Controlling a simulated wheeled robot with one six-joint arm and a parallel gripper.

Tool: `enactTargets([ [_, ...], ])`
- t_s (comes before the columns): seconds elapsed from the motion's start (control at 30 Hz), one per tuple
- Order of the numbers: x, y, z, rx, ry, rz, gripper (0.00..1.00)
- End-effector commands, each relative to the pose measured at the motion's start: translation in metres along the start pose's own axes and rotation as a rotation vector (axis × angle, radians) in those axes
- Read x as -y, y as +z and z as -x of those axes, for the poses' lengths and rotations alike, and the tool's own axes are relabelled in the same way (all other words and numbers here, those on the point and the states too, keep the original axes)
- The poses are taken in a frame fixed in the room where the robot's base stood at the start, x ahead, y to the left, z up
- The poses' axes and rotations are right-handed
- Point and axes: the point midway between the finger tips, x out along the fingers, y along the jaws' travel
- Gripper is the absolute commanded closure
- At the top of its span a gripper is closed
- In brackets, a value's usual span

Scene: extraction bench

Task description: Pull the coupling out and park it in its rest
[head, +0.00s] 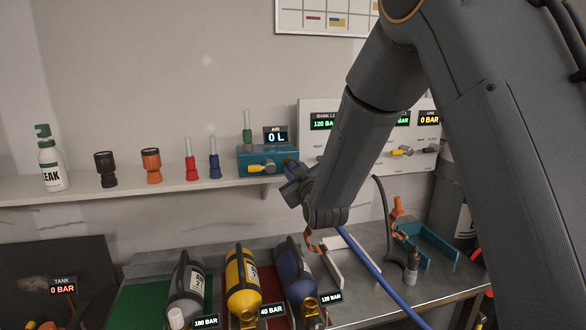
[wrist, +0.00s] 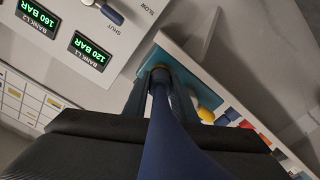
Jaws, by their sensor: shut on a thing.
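My gripper (wrist: 160,88) is shut on the dark coupling (wrist: 159,76) at the end of a thick blue hose (wrist: 170,140). In the wrist view the coupling's front meets a yellowish ring on the teal box; I cannot tell how deep it sits. In the head view my gripper (head: 292,172) is at the right end of the teal box (head: 252,156) on the shelf, and my arm hides most of the coupling. The blue hose (head: 365,262) runs down to the right. I cannot tell which bench holder is the coupling's rest: a white bracket (head: 338,268) or a teal one (head: 436,243).
The box's AIR display (head: 275,136) reads 0 L. A yellow-handled valve (head: 262,167) is on its front. Red (head: 191,172) and blue (head: 214,168) pieces stand left on the shelf (head: 120,194). Grey, yellow (head: 241,285) and blue cylinders lie on the bench. A gauge panel stands right.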

Motion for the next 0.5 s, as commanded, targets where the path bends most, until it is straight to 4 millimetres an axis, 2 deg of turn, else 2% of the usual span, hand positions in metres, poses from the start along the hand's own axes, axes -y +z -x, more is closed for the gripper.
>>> enactTargets([
  [0.5,0.000,0.000,0.013,0.000,0.000,0.000,1.00],
])
